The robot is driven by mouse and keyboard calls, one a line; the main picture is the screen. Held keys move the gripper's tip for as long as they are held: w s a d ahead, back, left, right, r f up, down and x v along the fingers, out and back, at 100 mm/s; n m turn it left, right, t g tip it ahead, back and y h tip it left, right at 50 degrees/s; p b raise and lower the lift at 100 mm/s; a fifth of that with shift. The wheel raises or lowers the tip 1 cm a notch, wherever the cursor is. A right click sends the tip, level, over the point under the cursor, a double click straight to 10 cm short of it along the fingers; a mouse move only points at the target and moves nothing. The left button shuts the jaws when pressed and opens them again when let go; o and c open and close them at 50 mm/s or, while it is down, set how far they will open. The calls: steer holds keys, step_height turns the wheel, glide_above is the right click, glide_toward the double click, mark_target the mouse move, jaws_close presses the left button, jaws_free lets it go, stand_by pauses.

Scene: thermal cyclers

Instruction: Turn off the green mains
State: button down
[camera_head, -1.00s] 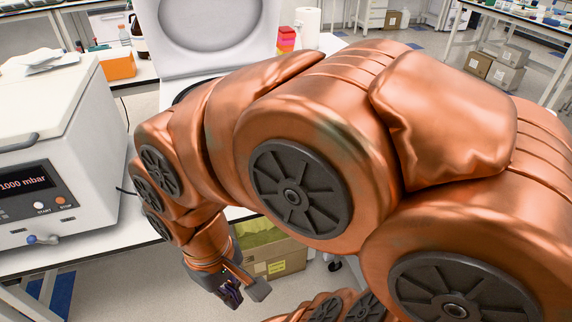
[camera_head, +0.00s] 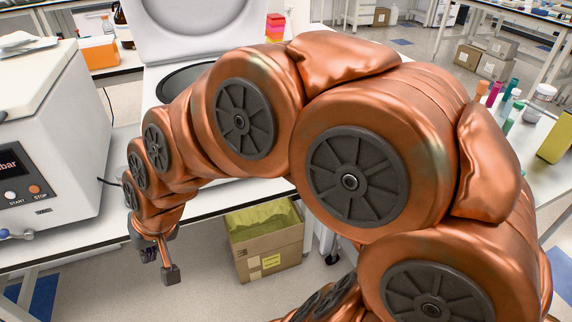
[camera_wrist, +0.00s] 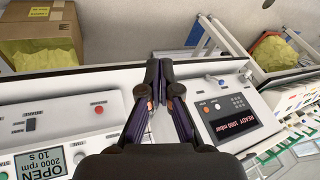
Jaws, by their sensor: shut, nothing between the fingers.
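I cannot make out the switch in the head view. My gripper (camera_wrist: 155,75) is shut and empty, to the right of the switch and apart from it. In the head view my gripper (camera_head: 158,262) hangs low in front of the bench edge.
A second white machine (camera_head: 62,140) with a mbar display stands on the left bench; it shows at right in the wrist view (camera_wrist: 262,95). A cardboard box (camera_head: 268,262) sits on the floor below the bench. Free floor lies in front.

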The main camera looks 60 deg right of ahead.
steer(key=w+d+f+m+t+h+b, duration=0.2)
steer(key=w+d+f+m+t+b, duration=0.25)
steer(key=w, duration=0.45)
steer(key=w+d+f+m+t+h+b, duration=0.1)
steer(key=w+d+m+t+b, duration=0.35)
steer(key=w+d+b, duration=0.35)
steer(key=w+d+f+m+h+b, duration=0.1)
steer(key=d+f+m+h+b, duration=0.1)
steer(key=d+m+h+b, duration=0.35)
steer(key=w+d+f+m+h+b, duration=0.1)
steer(key=d+f+m+h+b, duration=0.15)
steer(key=d, duration=0.65)
steer(key=s+d+f+m+g+h+b, duration=0.4)
steer(key=s+d+m, duration=0.3)
steer(key=d, duration=0.3)
steer(key=s+d+f+m+g+h+b, duration=0.5)
steer(key=s+d+m, duration=0.1)
steer(key=s+d, duration=0.2)
steer(key=shift+s+d+m+g+h, duration=0.2)
steer(key=shift+d+m+g+h, duration=0.2)
steer(key=shift+d, duration=0.45)
steer(key=shift+d, duration=0.1)
